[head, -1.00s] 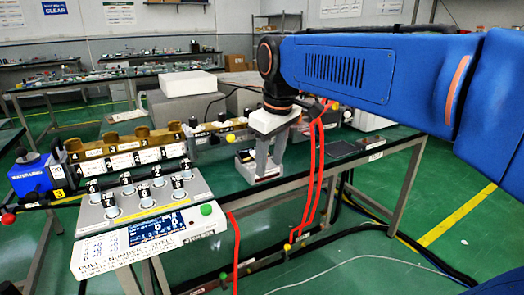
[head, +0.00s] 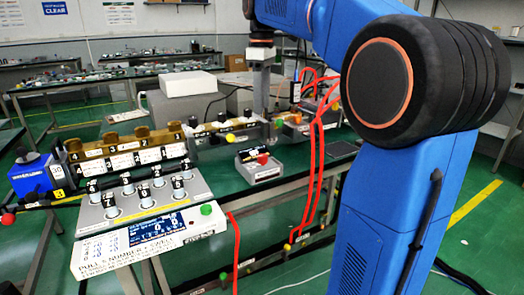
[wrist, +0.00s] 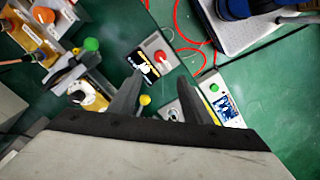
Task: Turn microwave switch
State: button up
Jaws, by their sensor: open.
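A small grey box (head: 266,173) with a black-and-yellow label and a red knob (head: 263,159) sits on the green bench, right of the large numbered panel. I take it to be the microwave switch, though its print is too small to read. In the wrist view the box (wrist: 166,67) and its red knob (wrist: 161,55) lie beyond my fingertips, with nothing touching them. My gripper (head: 261,112) points down, raised above the bench behind the box. In the wrist view its two fingers (wrist: 160,88) are apart, with nothing held between them.
A large panel (head: 207,190) with several black numbered knobs, a screen and a green button stands at the front left. Brown racks (head: 128,139) and a blue box (head: 30,178) are behind it. Red cables (head: 318,150) hang at the right.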

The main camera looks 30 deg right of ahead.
aim_at(262, 155)
notch_tip(262, 155, down, 16)
jog(key=shift+f, duration=0.1)
dwell(0.5)
jog(key=c, duration=1)
